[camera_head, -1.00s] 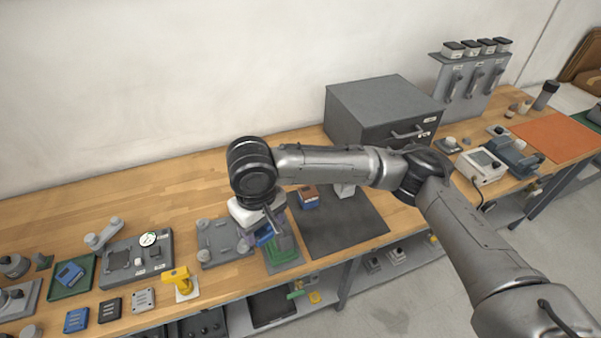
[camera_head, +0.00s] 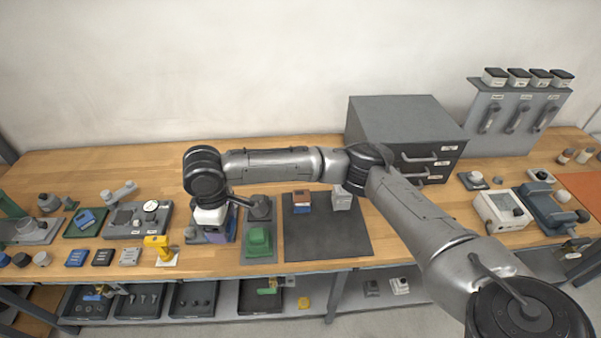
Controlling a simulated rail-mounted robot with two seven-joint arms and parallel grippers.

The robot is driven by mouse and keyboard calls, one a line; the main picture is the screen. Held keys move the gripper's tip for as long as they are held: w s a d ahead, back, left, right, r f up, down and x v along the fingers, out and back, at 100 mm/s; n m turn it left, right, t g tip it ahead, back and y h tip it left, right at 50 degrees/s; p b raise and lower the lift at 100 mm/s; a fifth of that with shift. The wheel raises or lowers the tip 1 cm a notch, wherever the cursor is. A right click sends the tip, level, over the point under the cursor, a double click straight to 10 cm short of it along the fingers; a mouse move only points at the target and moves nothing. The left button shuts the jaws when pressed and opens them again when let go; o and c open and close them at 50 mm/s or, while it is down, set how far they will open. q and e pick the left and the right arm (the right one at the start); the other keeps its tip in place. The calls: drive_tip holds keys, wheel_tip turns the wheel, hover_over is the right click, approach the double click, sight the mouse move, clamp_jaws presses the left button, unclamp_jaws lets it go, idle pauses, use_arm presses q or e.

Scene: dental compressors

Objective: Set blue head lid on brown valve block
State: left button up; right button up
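My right gripper (camera_head: 209,222) points down over a grey fixture plate (camera_head: 190,238) left of the green part. A blue piece (camera_head: 217,237), apparently the blue head lid, shows just under it and has moved along with it. The fingers are mostly hidden, and I cannot tell whether the lid touches anything below. A brown-topped block (camera_head: 302,196) with a blue lower front stands on the dark mat to the right; it may be the brown valve block. Any block under my gripper is hidden. My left gripper is not in view.
A green part (camera_head: 259,241) on a grey plate stands right of my gripper. A yellow part (camera_head: 158,246) and a gauge fixture (camera_head: 137,222) stand left. The dark mat (camera_head: 325,240) is mostly clear. A grey drawer cabinet (camera_head: 405,130) stands behind my arm.

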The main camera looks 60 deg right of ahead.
drive_tip(key=d+f+n+p, duration=0.1)
drive_tip(key=d+f+n, duration=0.2)
drive_tip(key=d+n, duration=0.3)
drive_tip(key=d+f+n+p, duration=0.1)
drive_tip(key=d+f+n, duration=0.2)
drive_tip(key=d, duration=1.1)
drive_tip(key=s+d+f+n, duration=0.1)
drive_tip(key=d+f+n, duration=0.3)
drive_tip(key=d+n, duration=0.5)
drive_tip(key=shift+d+f+n+p, duration=0.1)
drive_tip(key=shift+d+n+p, duration=0.3)
drive_tip(key=shift+d, duration=0.45)
drive_tip(key=shift+s+d+f+n, duration=0.2)
drive_tip(key=shift+d+n, duration=0.1)
drive_tip(key=shift+d, duration=0.15)
drive_tip(key=shift+f+b, duration=0.8)
drive_tip(key=shift+b, duration=0.2)
wheel_tip(320, 180, down, 3)
drive_tip(key=b, duration=0.3)
drive_tip(key=shift+r, duration=0.1)
drive_tip(key=shift+d+f, duration=0.1)
drive_tip(key=shift+f, duration=0.35)
